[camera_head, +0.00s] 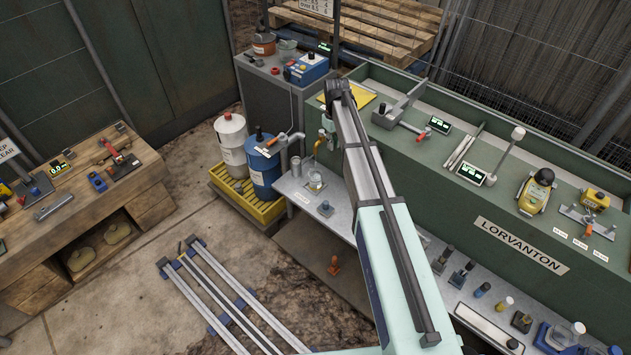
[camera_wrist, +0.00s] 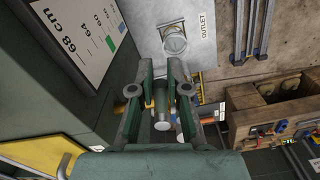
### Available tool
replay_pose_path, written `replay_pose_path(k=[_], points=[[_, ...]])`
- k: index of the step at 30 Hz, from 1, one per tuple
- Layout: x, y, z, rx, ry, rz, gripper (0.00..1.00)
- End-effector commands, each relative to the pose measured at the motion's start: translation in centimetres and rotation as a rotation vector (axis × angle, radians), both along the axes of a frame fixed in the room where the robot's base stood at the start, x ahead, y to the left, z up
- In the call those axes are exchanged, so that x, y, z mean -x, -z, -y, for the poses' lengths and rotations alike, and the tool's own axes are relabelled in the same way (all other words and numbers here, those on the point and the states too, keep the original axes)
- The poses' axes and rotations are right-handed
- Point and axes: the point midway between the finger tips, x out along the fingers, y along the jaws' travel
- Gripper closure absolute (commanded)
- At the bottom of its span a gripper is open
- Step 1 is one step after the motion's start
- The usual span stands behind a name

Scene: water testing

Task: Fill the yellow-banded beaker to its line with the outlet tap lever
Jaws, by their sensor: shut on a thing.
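A clear beaker (camera_head: 315,182) stands on the pale grey shelf beside the green tank wall, below the yellow outlet pipe (camera_head: 319,144). In the wrist view the beaker (camera_wrist: 175,42) stands near the OUTLET label. Its yellow band, line and water level are too small to make out. My gripper (camera_head: 328,121) is at the tap, above the beaker. In the wrist view its two fingers (camera_wrist: 163,78) are around the tap and shut on its lever. The lever is mostly hidden between the fingers.
Blue (camera_head: 262,163) and white drums stand in a yellow tray (camera_head: 236,192) left of the shelf. A grey jar (camera_head: 296,166) is near the beaker. The tank top (camera_head: 460,165) holds several instruments.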

Motion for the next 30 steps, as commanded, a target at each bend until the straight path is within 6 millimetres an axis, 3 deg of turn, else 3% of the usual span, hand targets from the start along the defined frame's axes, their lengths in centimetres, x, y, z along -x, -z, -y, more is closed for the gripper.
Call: replay_pose_path(k=[30], points=[[-0.31,-0.06,0.21,-0.001,-0.034,0.003,1.0]])
